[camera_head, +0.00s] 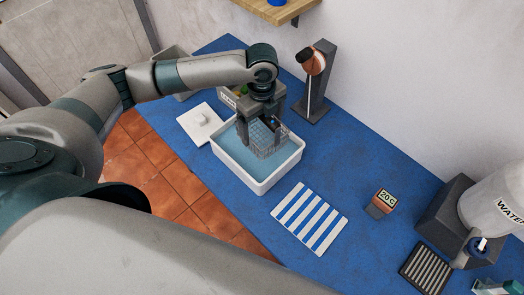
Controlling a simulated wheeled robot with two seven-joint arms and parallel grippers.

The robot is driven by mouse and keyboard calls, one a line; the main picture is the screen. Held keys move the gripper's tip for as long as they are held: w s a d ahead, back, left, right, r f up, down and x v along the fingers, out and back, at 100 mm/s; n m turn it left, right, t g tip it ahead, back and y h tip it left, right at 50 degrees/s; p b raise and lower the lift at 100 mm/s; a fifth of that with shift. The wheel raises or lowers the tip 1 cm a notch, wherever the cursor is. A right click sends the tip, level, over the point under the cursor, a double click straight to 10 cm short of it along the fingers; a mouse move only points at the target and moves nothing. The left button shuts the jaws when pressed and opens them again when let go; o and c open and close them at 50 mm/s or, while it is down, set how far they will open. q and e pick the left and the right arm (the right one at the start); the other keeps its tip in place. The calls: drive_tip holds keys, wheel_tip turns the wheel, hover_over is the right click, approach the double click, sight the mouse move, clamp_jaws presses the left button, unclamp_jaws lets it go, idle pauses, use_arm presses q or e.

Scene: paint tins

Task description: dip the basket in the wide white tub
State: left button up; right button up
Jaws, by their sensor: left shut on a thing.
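The wide white tub (259,186) stands on the blue table and holds blue-grey liquid. My left gripper (260,120) points down over the tub and is shut on the basket (265,146), a grey wire mesh one. The basket is upright inside the tub's outline, toward its back. Its lower part seems to be in or right at the liquid; I cannot tell how deep. Something small and dark with orange shows at the basket's top right. The gripper hides part of the basket's top. My right gripper is not in view.
A white lid (200,122) lies left of the tub. A dark stand with an orange head (313,62) rises behind it. A striped mat (309,217) lies in front right. A "20 c" block (381,203), a black grille (426,269) and a water tank (495,205) are at right.

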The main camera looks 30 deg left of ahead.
sight(262, 118)
use_arm(q)
drive_tip(key=shift+r, duration=0.15)
drive_tip(key=shift+r, duration=1.9)
